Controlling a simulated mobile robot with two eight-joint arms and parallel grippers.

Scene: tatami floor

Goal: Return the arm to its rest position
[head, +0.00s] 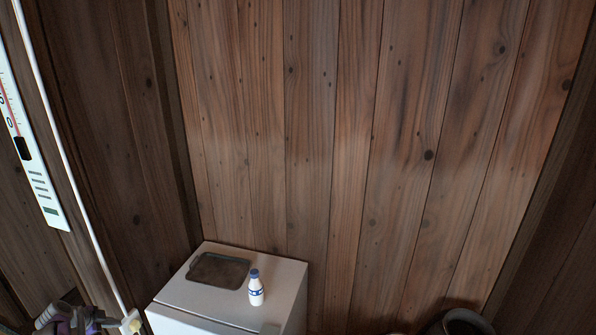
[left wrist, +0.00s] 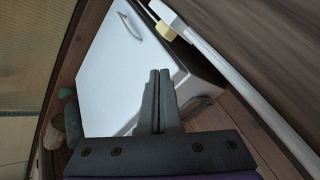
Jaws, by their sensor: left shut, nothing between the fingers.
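My left gripper (head: 88,318) shows at the bottom left corner of the head view, partly cut off by the frame edge. It is left of the white cabinet. In the left wrist view its two dark fingers (left wrist: 160,76) are together, with nothing between them. Behind them is the white cabinet front with a handle. My right gripper is in neither view.
The white cabinet (head: 205,307) stands against the wooden wall. A dark tray (head: 218,271) and a white bottle with a blue cap (head: 256,288) are on top. A white pole (head: 62,140) stands at the left. A dark round object (head: 463,322) is at the lower right.

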